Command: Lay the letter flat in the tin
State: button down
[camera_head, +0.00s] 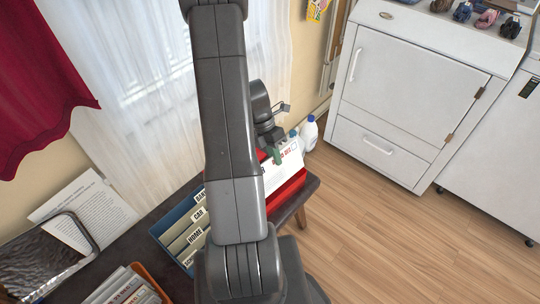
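A white printed sheet (102,207), which looks like the letter, stands tilted at the left, in front of the curtain. Its lower left part shows by the rim of a shiny metal tin (40,262), which is cut off by the picture's left edge. I cannot tell whether the sheet rests in the tin or behind it. My gripper (271,155) is far to the right of both, pointing down at white papers in a red box (287,193). My arm partly hides it, and its opening is too small to read.
A blue box (165,228) of labelled folders stands beside the red box, partly behind my arm. An orange box (150,275) of papers sits at the front left. White bottles (309,132) stand behind the table. A white cabinet (410,85) is at the right, with open wooden floor before it.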

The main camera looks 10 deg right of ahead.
notch_tip(320, 180, down, 12)
jog(key=b, duration=0.7)
jog(key=shift+r, duration=0.25)
jog(key=c, duration=1.5)
grip_release()
jog(key=shift+c, duration=0.2)
jog(key=p+v, duration=0.3)
jog(key=v, duration=1.1)
jog(key=shift+f, duration=0.1)
